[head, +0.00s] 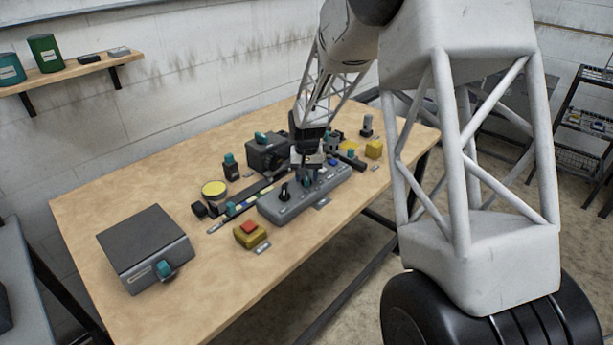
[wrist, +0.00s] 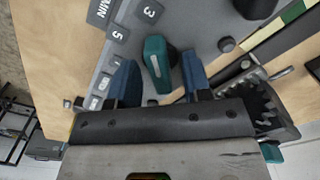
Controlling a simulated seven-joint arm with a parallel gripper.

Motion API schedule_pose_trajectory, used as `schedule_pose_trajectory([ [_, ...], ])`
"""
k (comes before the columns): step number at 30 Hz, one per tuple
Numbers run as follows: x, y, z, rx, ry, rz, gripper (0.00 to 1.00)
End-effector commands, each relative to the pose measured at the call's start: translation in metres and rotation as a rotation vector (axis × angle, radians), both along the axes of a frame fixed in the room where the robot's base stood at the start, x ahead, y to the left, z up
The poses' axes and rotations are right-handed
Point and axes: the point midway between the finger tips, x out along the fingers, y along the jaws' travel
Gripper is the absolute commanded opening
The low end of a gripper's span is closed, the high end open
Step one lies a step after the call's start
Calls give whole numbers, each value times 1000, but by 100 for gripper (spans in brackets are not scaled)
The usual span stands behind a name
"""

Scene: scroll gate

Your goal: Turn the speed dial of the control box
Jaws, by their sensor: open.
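The control box is a long grey panel (head: 285,208) near the middle of the table, also filling the top of the wrist view (wrist: 200,22). In the wrist view its dial (wrist: 157,62) is a teal knob with a white pointer line, beside labels with numbers such as 3 and 5. My gripper (wrist: 160,80) is open, with one blue fingertip on each side of the teal dial. A gap shows on the dial's right; on the left the finger is very close, and contact cannot be told. In the head view my gripper (head: 309,170) is over the panel's right half and partly hides it.
A black knob (head: 284,191) stands on the panel's left part. A yellow box with a red button (head: 250,233) is in front. A dark box with a teal knob (head: 145,248) is at left. A black box (head: 264,153) and a dark rail (head: 245,194) lie behind the panel.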

Motion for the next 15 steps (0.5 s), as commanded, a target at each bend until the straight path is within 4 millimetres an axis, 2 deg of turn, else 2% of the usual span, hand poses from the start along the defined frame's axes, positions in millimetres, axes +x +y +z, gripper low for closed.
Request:
schedule_pose_trajectory([
  [11,0,0,-4,0,0,0,45],
  [15,0,0,-4,0,0,0,23],
])
